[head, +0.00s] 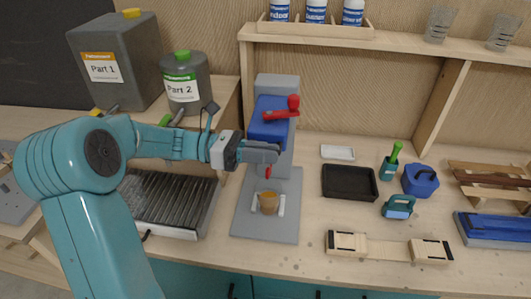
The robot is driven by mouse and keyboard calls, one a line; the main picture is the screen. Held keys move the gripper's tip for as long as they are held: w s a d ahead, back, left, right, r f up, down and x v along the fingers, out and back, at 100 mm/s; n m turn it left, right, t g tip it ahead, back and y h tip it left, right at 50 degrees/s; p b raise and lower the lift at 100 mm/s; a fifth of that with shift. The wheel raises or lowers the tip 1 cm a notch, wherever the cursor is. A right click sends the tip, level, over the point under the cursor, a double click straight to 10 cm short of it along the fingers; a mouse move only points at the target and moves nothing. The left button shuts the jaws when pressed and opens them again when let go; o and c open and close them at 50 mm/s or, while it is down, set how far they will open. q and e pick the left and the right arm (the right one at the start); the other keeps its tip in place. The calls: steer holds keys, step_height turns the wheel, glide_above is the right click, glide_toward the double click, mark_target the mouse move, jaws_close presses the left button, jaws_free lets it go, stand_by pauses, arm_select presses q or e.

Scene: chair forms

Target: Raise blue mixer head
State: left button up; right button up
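The mixer stands near the middle of the bench, with a grey base plate (240,215), a grey column (282,84) and a blue head (268,121). A red lever (284,113) sits on the head's right side. A small red part shows below the head, above a tan cup (268,203) on the base plate. My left gripper (268,153) reaches in from the left and overlaps the lower part of the head. I cannot tell whether it touches the head or whether its fingers are apart. My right gripper is not in view.
Two grey containers, Part 1 (128,72) and Part 2 (185,92), stand at the back left. A ribbed grey tray (165,202) is left of the mixer. A black tray (349,182), blue tools and a wooden form (388,247) lie to the right. A shelf (400,42) runs above.

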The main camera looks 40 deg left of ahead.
arm_select(q)
steer(key=shift+o, duration=1.4)
steer(key=shift+r, duration=0.2)
steer(key=shift+s, duration=0.1)
steer(key=shift+f, duration=0.1)
step_height(320, 180, up, 20)
